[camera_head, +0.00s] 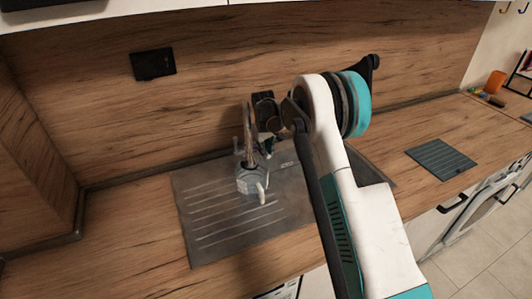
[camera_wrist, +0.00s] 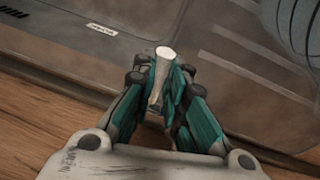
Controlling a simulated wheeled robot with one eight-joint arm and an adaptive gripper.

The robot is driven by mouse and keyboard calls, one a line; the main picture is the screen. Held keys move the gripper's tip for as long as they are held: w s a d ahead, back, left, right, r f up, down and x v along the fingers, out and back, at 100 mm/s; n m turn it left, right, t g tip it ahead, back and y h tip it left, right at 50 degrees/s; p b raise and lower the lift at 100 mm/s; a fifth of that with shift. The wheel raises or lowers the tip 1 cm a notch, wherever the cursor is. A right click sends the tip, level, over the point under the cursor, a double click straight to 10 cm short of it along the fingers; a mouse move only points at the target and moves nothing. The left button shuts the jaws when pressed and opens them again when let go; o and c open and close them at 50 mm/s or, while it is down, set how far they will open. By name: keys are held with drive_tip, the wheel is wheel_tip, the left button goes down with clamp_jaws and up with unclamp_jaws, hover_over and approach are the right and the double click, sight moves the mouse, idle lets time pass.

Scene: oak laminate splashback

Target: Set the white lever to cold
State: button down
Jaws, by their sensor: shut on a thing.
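The white lever (camera_wrist: 165,53) stands between my fingertips in the wrist view, its pale rounded end showing above them. My gripper (camera_wrist: 161,78), with teal fingers, is shut on the lever. In the head view, my gripper (camera_head: 268,143) is at the back of the sink, beside the upright tap (camera_head: 248,132). The lever cannot be made out there, because my wrist and arm cover that area.
A grey sink unit with a ribbed drainer (camera_head: 205,225) is set in the wooden worktop. A dark ribbed panel (camera_head: 441,158) lies on the right. The left worktop is clear.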

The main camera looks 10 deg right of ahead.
idle(0.3)
drive_tip(key=c, duration=1.6)
unclamp_jaws()
wheel_tip(320, 180, up, 7)
drive_tip(key=s, duration=0.1)
drive_tip(key=shift+a+r, duration=0.2)
drive_tip(key=shift+a, duration=0.05)
